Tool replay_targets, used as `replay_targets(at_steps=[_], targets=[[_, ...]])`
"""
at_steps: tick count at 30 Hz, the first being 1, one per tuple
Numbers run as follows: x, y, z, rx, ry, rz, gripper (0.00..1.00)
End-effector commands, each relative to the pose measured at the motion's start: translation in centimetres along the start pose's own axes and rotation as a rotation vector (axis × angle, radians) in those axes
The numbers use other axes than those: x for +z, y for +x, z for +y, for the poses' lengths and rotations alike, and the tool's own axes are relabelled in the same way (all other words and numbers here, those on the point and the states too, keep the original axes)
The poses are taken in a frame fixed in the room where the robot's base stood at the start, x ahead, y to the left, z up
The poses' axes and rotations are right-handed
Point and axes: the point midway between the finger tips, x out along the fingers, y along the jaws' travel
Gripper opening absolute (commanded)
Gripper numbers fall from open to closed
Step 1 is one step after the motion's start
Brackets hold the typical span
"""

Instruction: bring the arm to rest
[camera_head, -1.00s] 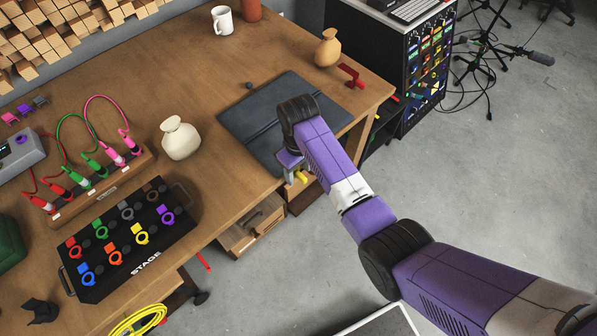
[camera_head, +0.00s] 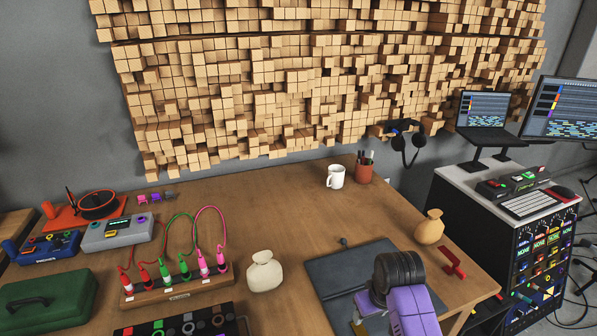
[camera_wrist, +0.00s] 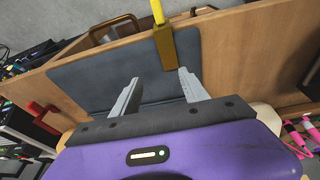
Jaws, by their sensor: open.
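My gripper (camera_wrist: 158,76) shows in the wrist view with its two grey fingers apart and nothing visible between them. It points toward the dark grey mat (camera_wrist: 85,82) on the wooden desk. A yellow clamp-like piece (camera_wrist: 165,48) lies just beyond the fingertips at the desk's front edge; whether it touches them I cannot tell. In the head view my purple arm comes in at the bottom, over the front part of the mat (camera_head: 350,270), and my fingers are hidden or out of frame.
A cream vase (camera_head: 264,273) stands left of the mat. A tan vase (camera_head: 429,228) and a red clamp-like piece (camera_head: 453,263) are at the right. A mug (camera_head: 335,177) and pen cup (camera_head: 364,172) stand behind. A cable rack (camera_head: 178,285) is at the left.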

Motion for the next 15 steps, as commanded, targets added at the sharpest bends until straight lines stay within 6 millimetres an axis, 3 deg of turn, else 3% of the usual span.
replay_targets(at_steps=[1, 3, 6, 11, 15], targets=[[-1.9, -0.7, 0.4, 0.02, 0.011, 0.094, 0.52], [-3.5, -1.1, 0.6, 0.041, 0.03, 0.214, 0.52], [-4.3, -1.6, 0.5, 0.065, 0.058, 0.376, 0.52], [-3.0, -2.9, -0.3, 0.092, 0.109, 0.618, 0.52], [0.1, -4.8, -1.3, 0.11, 0.148, 0.79, 0.52]])
